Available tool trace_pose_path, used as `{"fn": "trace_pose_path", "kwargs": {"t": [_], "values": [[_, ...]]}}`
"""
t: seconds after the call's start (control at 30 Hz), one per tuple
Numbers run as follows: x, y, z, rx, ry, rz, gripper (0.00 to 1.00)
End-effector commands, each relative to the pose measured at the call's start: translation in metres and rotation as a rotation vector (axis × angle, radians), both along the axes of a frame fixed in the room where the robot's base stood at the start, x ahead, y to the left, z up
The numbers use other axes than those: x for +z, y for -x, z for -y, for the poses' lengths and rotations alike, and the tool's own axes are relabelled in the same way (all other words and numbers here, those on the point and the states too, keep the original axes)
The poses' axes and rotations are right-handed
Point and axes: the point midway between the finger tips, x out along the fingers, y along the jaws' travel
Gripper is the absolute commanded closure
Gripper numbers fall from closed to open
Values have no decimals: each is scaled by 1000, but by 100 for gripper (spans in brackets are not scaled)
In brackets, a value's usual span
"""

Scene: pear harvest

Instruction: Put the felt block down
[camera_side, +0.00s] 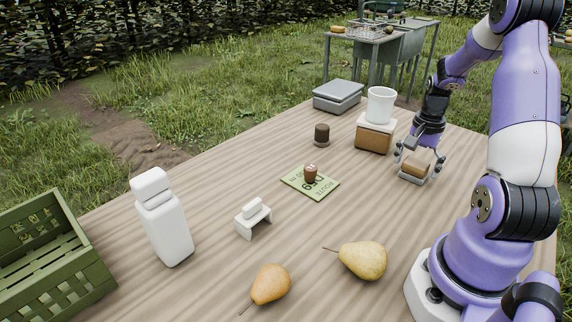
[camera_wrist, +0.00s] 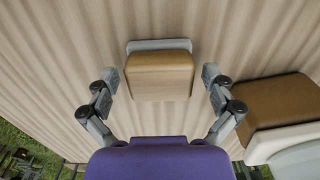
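The felt block is a pale wooden block (camera_side: 417,168) with a grey layer along its bottom. It appears to rest on the table at the right, in front of the brown box. In the wrist view, the block (camera_wrist: 160,75) is in the upper middle, its grey layer showing along the far edge. My gripper (camera_side: 419,158) is over it, one finger on each side. In the wrist view, the fingers of my gripper (camera_wrist: 160,77) are spread, with a visible gap between each finger and the block. The gripper is open and holds nothing.
A brown box (camera_side: 373,138) bearing a white cup (camera_side: 380,105) stands close behind the block. A dark cylinder (camera_side: 321,134), a green card (camera_side: 325,189) with a small brown object, a white stand (camera_side: 253,221), two pears (camera_side: 362,260), a bottle (camera_side: 165,228) and a crate (camera_side: 80,285) occupy the table.

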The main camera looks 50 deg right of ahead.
Motion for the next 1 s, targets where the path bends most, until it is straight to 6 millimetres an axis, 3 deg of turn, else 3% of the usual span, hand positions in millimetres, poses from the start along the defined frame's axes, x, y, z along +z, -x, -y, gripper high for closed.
{"fn": "trace_pose_path", "kwargs": {"t": [0.37,0.8,1.0], "values": [[7,0,0,0,2,1,1],[99,0,0,-1,4,3,1],[122,-3,-3,19,6,5,1]]}}
